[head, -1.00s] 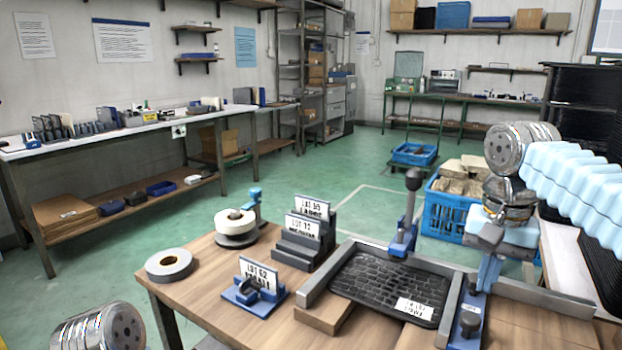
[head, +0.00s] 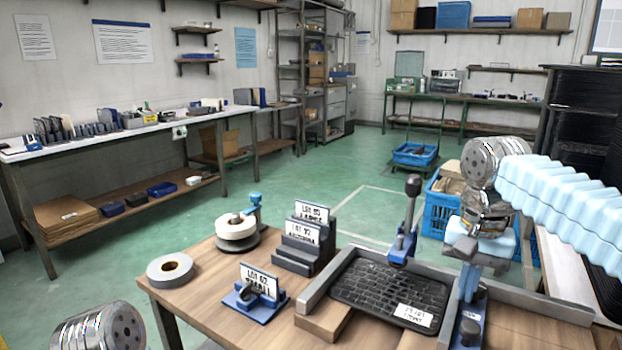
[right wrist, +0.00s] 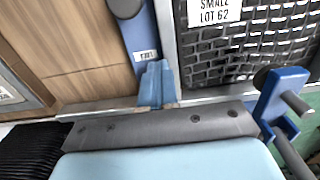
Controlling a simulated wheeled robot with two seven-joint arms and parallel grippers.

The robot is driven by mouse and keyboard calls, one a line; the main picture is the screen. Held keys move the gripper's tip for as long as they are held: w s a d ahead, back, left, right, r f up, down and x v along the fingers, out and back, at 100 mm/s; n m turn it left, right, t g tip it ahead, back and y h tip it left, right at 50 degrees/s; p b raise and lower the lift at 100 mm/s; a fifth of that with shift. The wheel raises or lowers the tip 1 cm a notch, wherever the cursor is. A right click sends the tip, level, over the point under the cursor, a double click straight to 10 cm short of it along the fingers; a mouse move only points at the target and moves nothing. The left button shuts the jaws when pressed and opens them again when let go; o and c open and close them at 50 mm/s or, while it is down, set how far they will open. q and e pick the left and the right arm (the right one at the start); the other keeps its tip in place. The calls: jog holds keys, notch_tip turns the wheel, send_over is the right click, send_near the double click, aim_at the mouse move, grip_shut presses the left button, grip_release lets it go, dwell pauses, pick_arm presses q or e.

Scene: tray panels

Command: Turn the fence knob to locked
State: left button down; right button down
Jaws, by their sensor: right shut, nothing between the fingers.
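The fence knob (head: 469,328) is a dark round knob on a blue strip (head: 471,305) along the right side of the black tray (head: 372,290). In the right wrist view the dark knob (right wrist: 126,7) shows at the top edge, and the blue strip carries a small white label too small to read surely. My right gripper (head: 468,292) is shut and empty, pointing down above the strip, behind the knob and apart from it. Its light blue fingers (right wrist: 158,88) are together in the wrist view. The knob's pointer direction cannot be made out. My left gripper is out of view.
A blue clamp with a tall dark handle (head: 412,190) stands at the tray's back edge. Lot cards on holders (head: 303,240), a blue card stand (head: 256,295) and tape rolls (head: 171,268) occupy the table's left. A grey rail (head: 540,303) runs right of the strip.

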jog(key=shift+w+d+r, duration=0.1)
jog(key=shift+d+r, duration=0.05)
jog(key=shift+r, duration=0.05)
dwell(0.3)
jog(key=shift+s+a+r, duration=0.15)
jog(key=shift+s+a, duration=0.05)
jog(key=shift+a, duration=0.15)
notch_tip(320, 180, up, 6)
jog(key=shift+f, duration=0.1)
dwell(0.3)
